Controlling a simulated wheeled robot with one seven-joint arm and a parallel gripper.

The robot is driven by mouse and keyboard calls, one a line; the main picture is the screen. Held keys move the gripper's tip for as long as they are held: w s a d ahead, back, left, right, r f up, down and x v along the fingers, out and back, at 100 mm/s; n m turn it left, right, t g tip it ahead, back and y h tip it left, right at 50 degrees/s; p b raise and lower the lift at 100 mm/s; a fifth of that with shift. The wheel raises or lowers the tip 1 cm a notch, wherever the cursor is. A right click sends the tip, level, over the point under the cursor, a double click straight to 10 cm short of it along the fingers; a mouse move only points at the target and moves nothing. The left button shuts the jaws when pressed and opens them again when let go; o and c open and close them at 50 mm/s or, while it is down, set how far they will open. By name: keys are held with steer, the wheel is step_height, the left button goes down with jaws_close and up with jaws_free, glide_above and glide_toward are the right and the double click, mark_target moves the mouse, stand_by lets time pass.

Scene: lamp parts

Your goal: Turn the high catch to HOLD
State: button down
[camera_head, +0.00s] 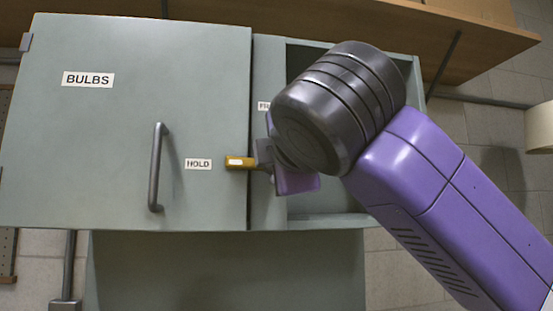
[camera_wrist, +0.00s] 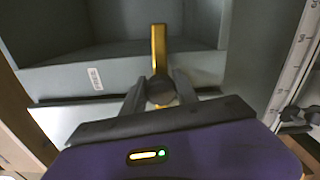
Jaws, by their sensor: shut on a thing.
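The yellow catch (camera_head: 240,162) lies level in the head view, its visible end pointing left across the door's edge, beside the HOLD label (camera_head: 198,164). In the wrist view the catch (camera_wrist: 158,50) runs straight up from between the fingers. My gripper (camera_head: 263,155) is shut on the catch from the right. In the wrist view its fingertips (camera_wrist: 160,90) close around the catch's middle. A second label (camera_head: 264,105), partly hidden by my wrist, sits above the catch.
The grey BULBS door (camera_head: 110,130) is at left, with an upright bar handle (camera_head: 157,167). An open compartment (camera_head: 300,60) lies to the right, largely behind my arm.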

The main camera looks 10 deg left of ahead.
steer(key=shift+a+f+n, duration=0.1)
steer(key=shift+n, duration=0.4)
steer(key=c, duration=0.9)
jaws_free()
steer(key=shift+c, duration=0.2)
steer(key=shift+s, duration=0.15)
steer(key=b+v, duration=0.2)
steer(key=v, duration=0.5)
steer(key=shift+s, duration=0.3)
